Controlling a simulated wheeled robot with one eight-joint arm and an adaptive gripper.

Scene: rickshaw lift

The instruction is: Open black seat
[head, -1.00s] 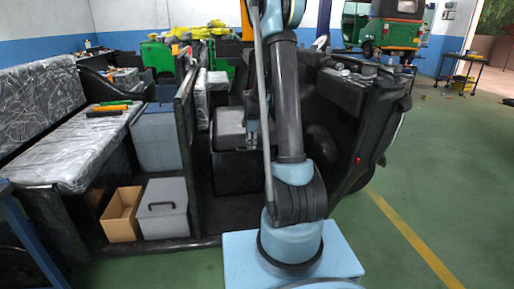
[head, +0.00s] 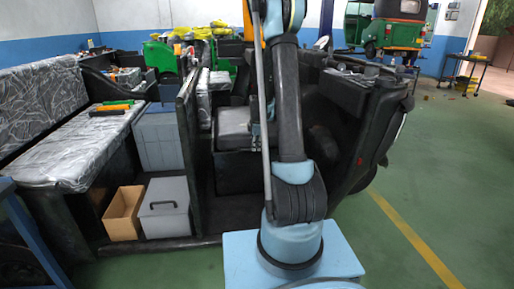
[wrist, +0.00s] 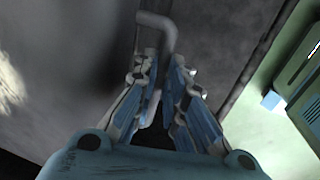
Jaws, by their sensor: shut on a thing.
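The black seat (head: 234,131) is a dark, box-like seat with a greyish top inside the open vehicle body, just left of my arm in the head view. It looks closed there, but my arm hides its right side. In the wrist view, a grey bent handle (wrist: 158,24) stands out from a dark grey surface. My gripper (wrist: 163,75) is around the lower part of this handle, with its fingers shut on it. In the head view my gripper is mostly hidden behind my arm. I cannot tell from the wrist view whether the dark surface belongs to the seat.
A long grey patterned bench (head: 75,148) with tools on it stands at left. Below it are an open cardboard box (head: 123,214) and a grey lidded box (head: 165,208). Dark vehicle panels (head: 370,125) stand right of my arm. Green floor (head: 455,190) is clear at right.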

